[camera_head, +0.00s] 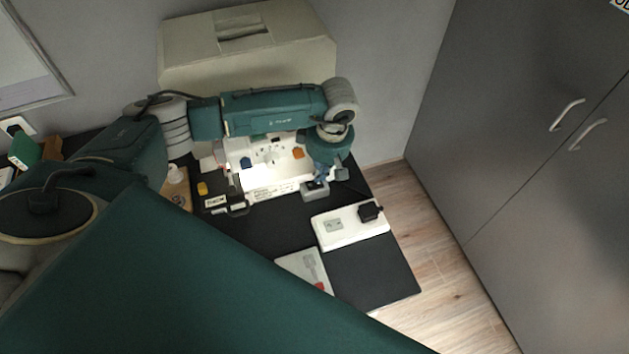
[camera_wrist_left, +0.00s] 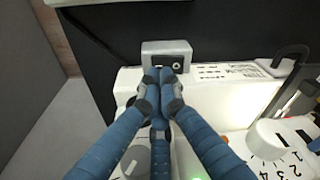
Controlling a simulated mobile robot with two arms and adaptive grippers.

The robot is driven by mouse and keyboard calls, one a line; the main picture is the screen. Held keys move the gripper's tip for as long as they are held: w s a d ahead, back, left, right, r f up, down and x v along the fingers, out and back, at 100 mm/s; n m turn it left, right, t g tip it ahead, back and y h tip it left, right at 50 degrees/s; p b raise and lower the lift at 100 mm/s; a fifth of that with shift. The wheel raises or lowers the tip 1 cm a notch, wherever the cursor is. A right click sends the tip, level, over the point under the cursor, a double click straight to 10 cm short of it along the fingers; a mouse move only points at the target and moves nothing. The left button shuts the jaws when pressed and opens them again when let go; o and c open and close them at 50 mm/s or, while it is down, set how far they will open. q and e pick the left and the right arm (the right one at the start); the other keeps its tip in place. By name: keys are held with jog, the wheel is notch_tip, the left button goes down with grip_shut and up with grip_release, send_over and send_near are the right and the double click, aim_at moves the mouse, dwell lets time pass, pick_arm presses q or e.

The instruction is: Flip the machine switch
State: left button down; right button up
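The white machine (camera_head: 270,190) stands on the black tabletop (camera_head: 262,232); my left arm covers part of it. A small grey box with a dark round switch part (camera_head: 315,192) is at its front right corner. The wrist view shows this grey box (camera_wrist_left: 166,48) with a dark panel on its near face, at the machine's edge. My left gripper (camera_head: 318,181) points down over it. Its blue fingers are drawn together, with the tips (camera_wrist_left: 163,76) close in front of the panel and partly hiding it. I cannot tell whether they touch. My right gripper is not in view.
A white socket block (camera_head: 345,235) with a black plug (camera_head: 369,211) lies right of the machine. A pale plate with a red part (camera_head: 302,267) lies nearer. A cream case (camera_head: 250,62) stands behind. Grey cabinet doors (camera_head: 500,110) are at the right.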

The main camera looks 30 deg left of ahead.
aim_at(320, 184)
pick_arm(q)
jog(key=shift+r+p, duration=1.25)
jog(key=shift+r, duration=1.45)
jog(key=shift+s+f, duration=0.1)
jog(key=shift+f, duration=0.05)
